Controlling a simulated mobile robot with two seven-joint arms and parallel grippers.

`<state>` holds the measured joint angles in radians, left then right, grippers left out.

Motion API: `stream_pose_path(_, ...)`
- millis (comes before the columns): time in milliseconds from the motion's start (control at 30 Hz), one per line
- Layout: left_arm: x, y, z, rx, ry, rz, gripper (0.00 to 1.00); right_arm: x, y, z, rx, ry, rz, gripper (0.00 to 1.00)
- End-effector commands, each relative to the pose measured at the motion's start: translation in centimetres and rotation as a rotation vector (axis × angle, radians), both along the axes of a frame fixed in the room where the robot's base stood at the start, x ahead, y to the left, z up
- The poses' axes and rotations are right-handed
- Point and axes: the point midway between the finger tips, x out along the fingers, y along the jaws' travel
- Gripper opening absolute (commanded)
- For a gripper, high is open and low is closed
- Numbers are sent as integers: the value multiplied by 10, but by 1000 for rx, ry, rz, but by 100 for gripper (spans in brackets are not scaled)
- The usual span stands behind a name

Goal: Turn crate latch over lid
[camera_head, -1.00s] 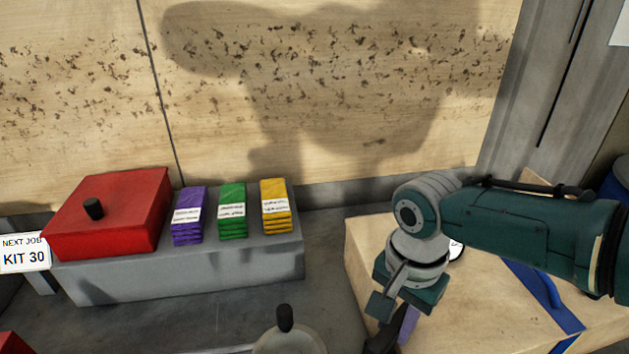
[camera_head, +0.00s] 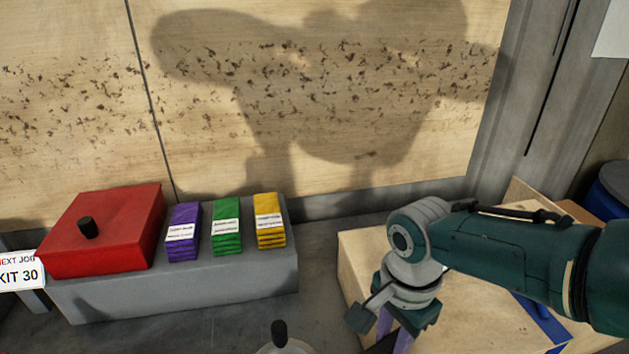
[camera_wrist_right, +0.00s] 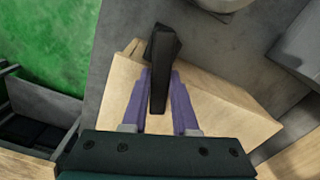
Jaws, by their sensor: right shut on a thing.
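The wooden crate (camera_head: 357,262) with its pale top stands at the right of the head view. Its wood also shows in the right wrist view (camera_wrist_right: 222,112). The latch (camera_wrist_right: 160,65) is a dark, narrow bar that lies between the purple fingers of my right gripper (camera_wrist_right: 160,95) and reaches past the crate's edge. My right gripper is shut on it; in the head view the gripper (camera_head: 393,335) points down at the crate's near side, its tips cut off by the frame. My left gripper is not in view.
A red box with a black knob (camera_head: 100,232) and purple (camera_head: 183,232), green (camera_head: 227,228) and yellow (camera_head: 270,222) stacks stand on a grey block (camera_head: 190,291) at left. A black-topped knob (camera_head: 280,335) is at the bottom. A blue strap (camera_head: 540,318) crosses the crate's right part.

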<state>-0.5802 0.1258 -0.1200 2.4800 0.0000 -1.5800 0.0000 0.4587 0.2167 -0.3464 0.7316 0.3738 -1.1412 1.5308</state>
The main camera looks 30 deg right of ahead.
Motion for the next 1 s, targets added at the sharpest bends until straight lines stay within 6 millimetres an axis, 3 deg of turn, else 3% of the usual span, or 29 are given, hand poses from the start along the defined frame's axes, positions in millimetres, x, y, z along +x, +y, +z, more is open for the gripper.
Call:
stream_pose_path(33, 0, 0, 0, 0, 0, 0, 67, 0, 0, 0, -1, 2, 1, 0)
stream_pose_path(67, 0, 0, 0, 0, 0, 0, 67, 0, 0, 0, -1, 2, 1, 29)
stream_pose_path(300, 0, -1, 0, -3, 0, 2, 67, 0, 0, 0, -1, 1, 1, 56)
stream_pose_path(633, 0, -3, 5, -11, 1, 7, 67, 1, 0, 6, 0, -2, 1, 57)
stream_pose_path(1000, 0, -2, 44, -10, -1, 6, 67, 0, -1, 75, -1, -2, 1, 57)
